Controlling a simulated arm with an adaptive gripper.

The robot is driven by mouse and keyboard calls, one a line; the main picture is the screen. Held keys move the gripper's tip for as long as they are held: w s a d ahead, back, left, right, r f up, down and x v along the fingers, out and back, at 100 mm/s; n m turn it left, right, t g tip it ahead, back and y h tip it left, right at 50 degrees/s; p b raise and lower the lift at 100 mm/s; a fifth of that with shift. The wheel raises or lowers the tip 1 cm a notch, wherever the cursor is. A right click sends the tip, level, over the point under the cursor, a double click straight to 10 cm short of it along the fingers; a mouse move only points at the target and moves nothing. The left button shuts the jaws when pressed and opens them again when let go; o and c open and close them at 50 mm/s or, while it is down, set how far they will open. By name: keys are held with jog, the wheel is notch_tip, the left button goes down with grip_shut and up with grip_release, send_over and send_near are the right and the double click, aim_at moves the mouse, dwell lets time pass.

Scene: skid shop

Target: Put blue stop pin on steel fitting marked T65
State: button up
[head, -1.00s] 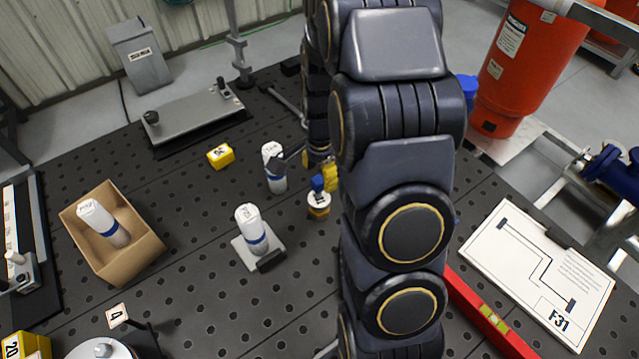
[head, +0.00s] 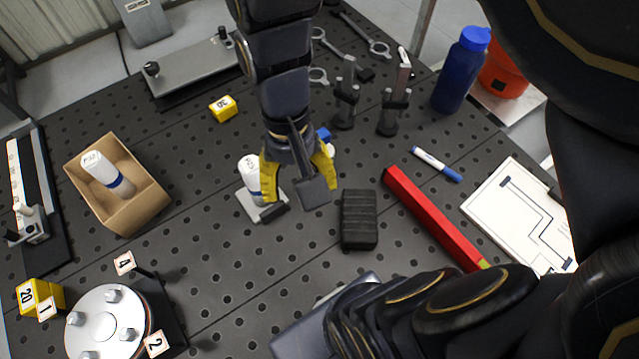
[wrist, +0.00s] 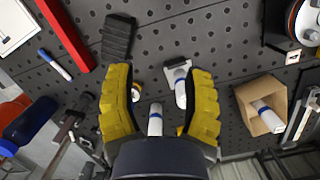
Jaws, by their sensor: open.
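My gripper (head: 300,190) is open and empty above the perforated table, its yellow fingers spread; they also frame the wrist view (wrist: 162,74). A small blue piece (head: 323,133), perhaps the blue stop pin, shows just behind the gripper, mostly hidden. A white-and-amber round base (wrist: 136,91) shows beside one finger in the wrist view. A white cylinder with a blue band (head: 249,172) stands on a small plate, left of the gripper. No T65 mark is readable, so I cannot tell which is the fitting.
A cardboard box (head: 149,205) holds another banded cylinder (head: 101,172). A black ribbed block (head: 358,220), red level (head: 430,217) and marker (head: 436,164) lie right of the gripper. A blue bottle (head: 462,72) stands farther back. A round studded flange (head: 92,335) is front left.

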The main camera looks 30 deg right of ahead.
jog(key=s+a+r+n, duration=0.1)
jog(key=s+r+n, duration=0.1)
jog(key=s+n, duration=0.2)
jog(key=shift+s+a+r+n+t+h, duration=0.2)
jog(key=shift+s+r+n+t+h, duration=0.1)
jog(key=shift+s, duration=0.6)
jog(key=shift+f, duration=0.15)
